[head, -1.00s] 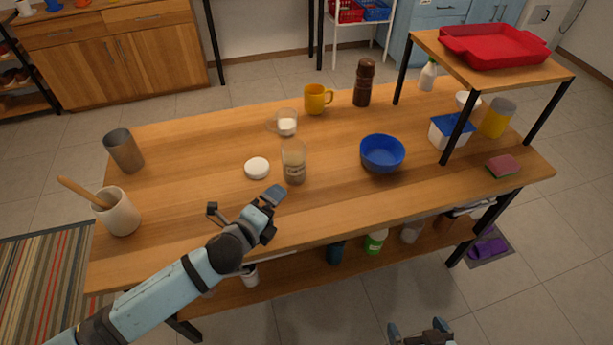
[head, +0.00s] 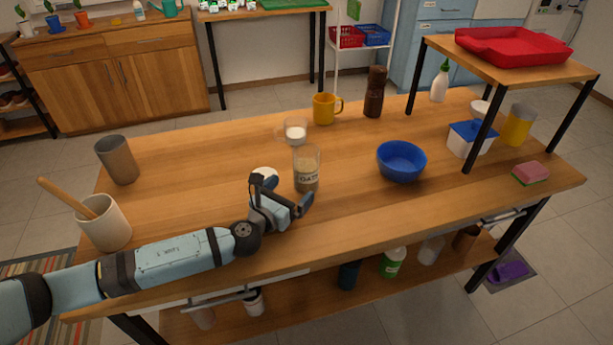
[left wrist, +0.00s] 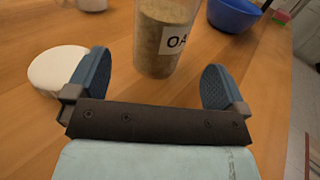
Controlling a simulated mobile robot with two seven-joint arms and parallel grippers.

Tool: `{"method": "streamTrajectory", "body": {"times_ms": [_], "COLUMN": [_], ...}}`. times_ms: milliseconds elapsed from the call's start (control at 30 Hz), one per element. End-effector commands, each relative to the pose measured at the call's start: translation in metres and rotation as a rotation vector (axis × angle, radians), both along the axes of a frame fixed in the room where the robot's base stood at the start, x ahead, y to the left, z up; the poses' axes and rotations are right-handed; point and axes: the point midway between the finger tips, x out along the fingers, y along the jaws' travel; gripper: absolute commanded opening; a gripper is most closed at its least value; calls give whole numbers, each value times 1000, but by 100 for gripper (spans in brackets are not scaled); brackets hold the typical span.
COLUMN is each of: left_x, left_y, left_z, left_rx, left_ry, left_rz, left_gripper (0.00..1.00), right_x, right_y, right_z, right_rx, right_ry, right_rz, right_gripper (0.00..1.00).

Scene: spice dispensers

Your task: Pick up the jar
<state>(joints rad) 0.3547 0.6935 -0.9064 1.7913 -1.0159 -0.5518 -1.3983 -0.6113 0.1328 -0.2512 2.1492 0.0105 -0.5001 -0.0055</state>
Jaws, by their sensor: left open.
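The jar (head: 306,170) is clear, labelled for oats and part filled with a tan content. It stands upright on the wooden table, with no lid on it. In the left wrist view the jar (left wrist: 165,40) stands ahead of my left gripper, between the lines of its two fingers. My left gripper (head: 287,192) is open and empty, low over the table just in front of the jar. A white round lid (head: 264,174) lies left of the jar, partly hidden by my gripper. It also shows in the left wrist view (left wrist: 55,70) beside the left finger. My right gripper is out of view.
A glass cup with white content (head: 295,131) and a yellow mug (head: 325,108) stand behind the jar. A blue bowl (head: 402,162) is to its right. A beige crock (head: 105,228) and a grey cup (head: 118,160) stand at left. The table's middle left is clear.

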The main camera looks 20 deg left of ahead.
Motion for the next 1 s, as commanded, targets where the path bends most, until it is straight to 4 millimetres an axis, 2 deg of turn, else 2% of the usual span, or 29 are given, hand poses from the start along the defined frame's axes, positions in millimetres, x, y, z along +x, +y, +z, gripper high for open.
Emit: {"method": "streamTrajectory", "body": {"times_ms": [233, 500, 633, 833, 867, 1000], "left_x": [22, 63, 70, 71, 71, 70], "left_y": [-6, -18, -20, -20, -20, -20], "left_z": [5, 4, 4, 4, 4, 4], "left_rx": [-3, -2, -3, -3, -3, -3], "left_ry": [-5, -5, -3, -2, -2, -2], "left_rz": [1, 1, 1, 1, 1, 1], "left_gripper": [99, 99, 99, 99, 97, 65], "right_x": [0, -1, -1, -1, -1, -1], "right_y": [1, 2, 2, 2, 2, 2], "right_z": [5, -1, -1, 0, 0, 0], "right_rx": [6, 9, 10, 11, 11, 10], "right_ry": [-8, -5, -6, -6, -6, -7], "right_rz": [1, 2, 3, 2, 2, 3], "right_gripper": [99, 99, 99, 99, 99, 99]}}
